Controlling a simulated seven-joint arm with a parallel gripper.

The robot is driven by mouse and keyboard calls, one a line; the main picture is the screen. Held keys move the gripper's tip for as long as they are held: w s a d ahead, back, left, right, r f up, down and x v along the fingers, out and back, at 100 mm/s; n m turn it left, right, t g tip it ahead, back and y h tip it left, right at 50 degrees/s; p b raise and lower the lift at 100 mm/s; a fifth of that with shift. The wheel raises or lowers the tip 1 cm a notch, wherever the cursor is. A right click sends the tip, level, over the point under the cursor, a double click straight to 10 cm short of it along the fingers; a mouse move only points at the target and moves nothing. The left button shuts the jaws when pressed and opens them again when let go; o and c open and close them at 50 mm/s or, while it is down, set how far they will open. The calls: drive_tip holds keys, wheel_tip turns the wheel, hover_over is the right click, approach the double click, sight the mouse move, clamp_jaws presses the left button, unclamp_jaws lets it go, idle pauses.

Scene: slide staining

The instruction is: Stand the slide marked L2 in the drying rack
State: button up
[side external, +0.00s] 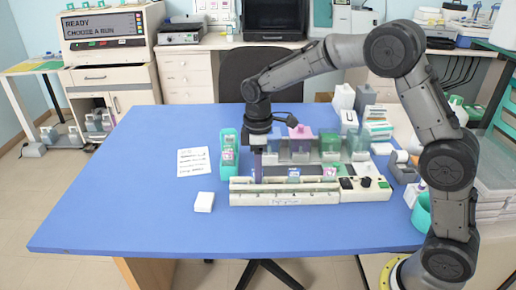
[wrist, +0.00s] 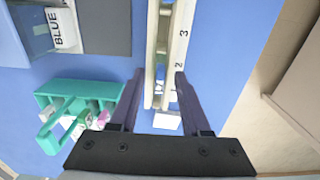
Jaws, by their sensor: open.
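My gripper (wrist: 160,74) is open, its dark purple fingers pointing down on either side of a long white slotted rack (wrist: 178,50) with the numbers 2 and 3 on its edge. In the side view my gripper (side external: 257,178) is low at the left part of this white rack (side external: 285,198). A small blue-and-white labelled piece (wrist: 160,86) shows between the fingers; I cannot read its mark. A teal holder (side external: 228,172) stands left of the rack with pink-and-white labelled slides (side external: 228,155). It also shows in the wrist view (wrist: 48,100). No L2 mark is legible.
Staining jars, including a purple one (side external: 300,138) and a green one (side external: 330,147), stand in a row behind the rack. A control box (side external: 365,188) adjoins the rack's right end. A white block (side external: 204,202) and a written note (side external: 193,162) lie left. The table front is clear.

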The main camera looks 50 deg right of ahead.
wheel_tip(320, 180, up, 13)
idle(0.3)
idle(0.4)
drive_tip(key=s+d+r+m+t, duration=0.1)
drive_tip(key=s+r+t, duration=0.1)
drive_tip(key=s+r, duration=0.45)
drive_tip(key=s+d+r+m+t, duration=0.1)
drive_tip(key=s+r, duration=0.2)
drive_tip(key=s, duration=0.6)
drive_tip(key=s+d+f+m+t, duration=0.1)
drive_tip(key=s+f+m+t, duration=0.1)
drive_tip(key=s+f+m, duration=0.5)
drive_tip(key=s+f, duration=0.4)
drive_tip(key=s, duration=0.2)
drive_tip(key=shift+f+t, duration=0.15)
drive_tip(key=shift+t, duration=0.15)
drive_tip(key=shift+d, duration=0.1)
